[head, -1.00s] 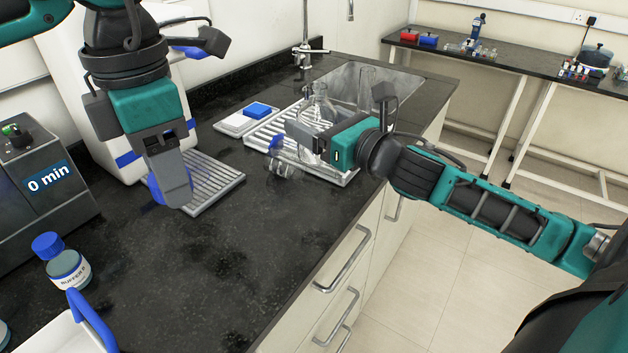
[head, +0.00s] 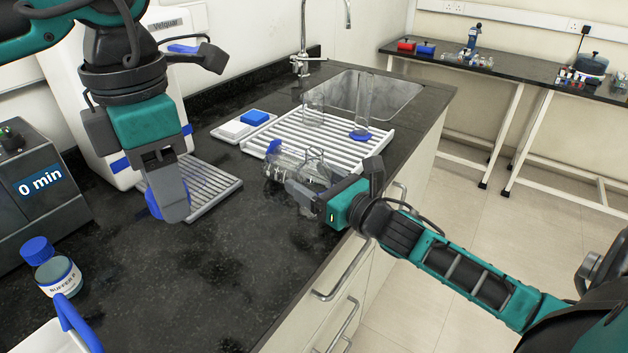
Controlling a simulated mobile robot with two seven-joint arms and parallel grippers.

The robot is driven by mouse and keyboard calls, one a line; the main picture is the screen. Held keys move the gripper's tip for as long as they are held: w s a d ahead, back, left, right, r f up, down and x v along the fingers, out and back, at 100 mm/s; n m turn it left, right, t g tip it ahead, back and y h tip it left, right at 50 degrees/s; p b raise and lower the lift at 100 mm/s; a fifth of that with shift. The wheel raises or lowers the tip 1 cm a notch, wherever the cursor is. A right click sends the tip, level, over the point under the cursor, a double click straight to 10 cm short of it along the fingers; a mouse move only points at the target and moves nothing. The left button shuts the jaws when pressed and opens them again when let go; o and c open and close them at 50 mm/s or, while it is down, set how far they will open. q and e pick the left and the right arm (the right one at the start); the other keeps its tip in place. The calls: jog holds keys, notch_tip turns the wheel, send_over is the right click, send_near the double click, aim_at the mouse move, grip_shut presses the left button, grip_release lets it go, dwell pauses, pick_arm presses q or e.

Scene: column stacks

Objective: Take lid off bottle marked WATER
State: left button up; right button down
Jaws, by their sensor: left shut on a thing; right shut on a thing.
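My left gripper (head: 172,203) points down over the counter at the left and is shut on a round blue lid (head: 153,204), mostly hidden behind the fingers. My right gripper (head: 302,192) is shut on a clear glass vessel (head: 318,172) near the counter's front edge, in front of the white rack. The fingers and wrist hide part of this vessel. No marking WATER is readable in view. A bottle with a blue cap (head: 60,274) stands upright at the lower left; its label seems to read BUFFER P.
A clear glass piece with a blue end (head: 274,147) lies beside the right gripper. A white rack (head: 285,133) holds glassware before the sink (head: 392,97). A grey slatted mat (head: 212,184) lies behind the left gripper. The front middle counter (head: 215,270) is clear.

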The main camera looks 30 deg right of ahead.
jog(key=shift+c, duration=1.1)
grip_release()
jog(key=shift+f, duration=0.15)
jog(key=shift+r, duration=0.25)
jog(key=shift+s+f, duration=0.15)
jog(key=shift+s, duration=0.15)
jog(key=s+d, duration=0.2)
jog(key=s, duration=0.9)
jog(key=shift+d, duration=0.2)
